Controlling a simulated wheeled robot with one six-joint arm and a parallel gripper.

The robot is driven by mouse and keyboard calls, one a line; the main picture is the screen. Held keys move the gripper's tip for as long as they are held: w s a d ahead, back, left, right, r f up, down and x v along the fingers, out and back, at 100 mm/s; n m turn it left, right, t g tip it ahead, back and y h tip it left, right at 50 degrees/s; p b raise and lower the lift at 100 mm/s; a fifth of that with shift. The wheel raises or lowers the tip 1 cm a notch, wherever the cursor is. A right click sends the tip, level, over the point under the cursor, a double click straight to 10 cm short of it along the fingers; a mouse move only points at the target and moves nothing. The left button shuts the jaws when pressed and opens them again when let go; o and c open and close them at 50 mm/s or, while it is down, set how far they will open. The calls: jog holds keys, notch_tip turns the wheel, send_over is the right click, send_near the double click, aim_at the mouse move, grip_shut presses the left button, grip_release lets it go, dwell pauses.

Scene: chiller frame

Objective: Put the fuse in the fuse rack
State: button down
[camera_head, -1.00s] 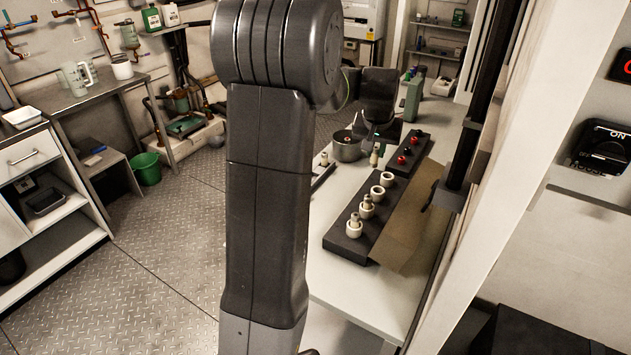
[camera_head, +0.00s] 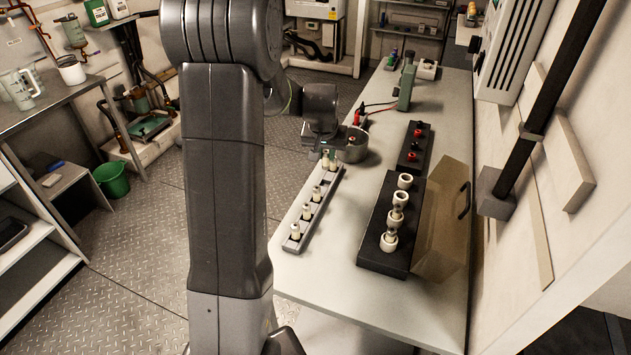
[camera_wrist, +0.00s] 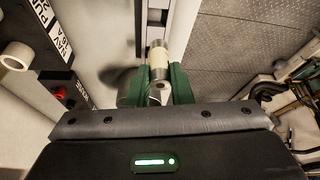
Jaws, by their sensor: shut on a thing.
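My gripper (camera_wrist: 160,88) is shut on a fuse (camera_wrist: 159,57), a pale cylinder with metal end caps between its green fingers. In the head view the gripper (camera_head: 328,150) is above the far end of a narrow grey rail (camera_head: 313,222) holding several upright fuses, which looks like the fuse rack. The rail also shows beyond the held fuse in the wrist view (camera_wrist: 154,16). I cannot tell whether the held fuse touches the rail.
A hinged brownish cover (camera_head: 445,225) stands open right of the block. The bench between rail and block is clear.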

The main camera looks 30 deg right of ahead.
aim_at(325, 169)
jog(key=shift+f+p, duration=0.45)
jog(key=shift+f, duration=3.05)
jog(key=shift+f, duration=0.2)
jog(key=c, duration=1.3)
grip_release()
jog(key=shift+r, duration=0.1)
jog(key=shift+r, duration=0.35)
jog(key=b+v, duration=0.1)
jog(key=v, duration=1)
jog(key=shift+r, duration=0.3)
jog(key=shift+s, duration=0.1)
